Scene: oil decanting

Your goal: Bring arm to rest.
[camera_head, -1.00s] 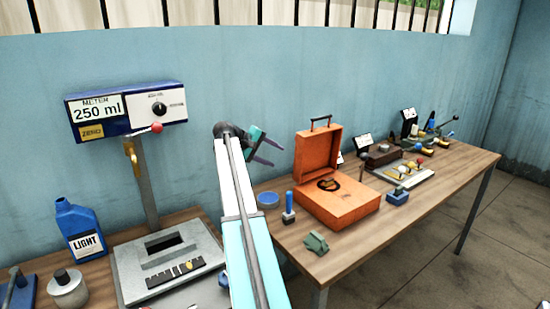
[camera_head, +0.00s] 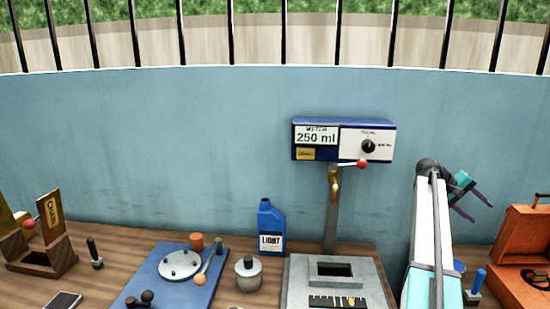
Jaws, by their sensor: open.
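My arm reaches up at the right of the view, white and teal, over the bench. My gripper (camera_head: 474,207) is at its end, open and empty, with its two dark fingers spread and pointing right and down. It appears in front of the blue wall, to the left of the orange case (camera_head: 522,255). It touches nothing that I can see.
The meter (camera_head: 343,140) reads 250 ml above a brass tap (camera_head: 335,186) and a grey base (camera_head: 300,280). A blue LIGHT bottle (camera_head: 270,222), a grey-white pot (camera_head: 248,275), a blue board (camera_head: 150,280) and a wooden holder (camera_head: 60,258) stand to the left.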

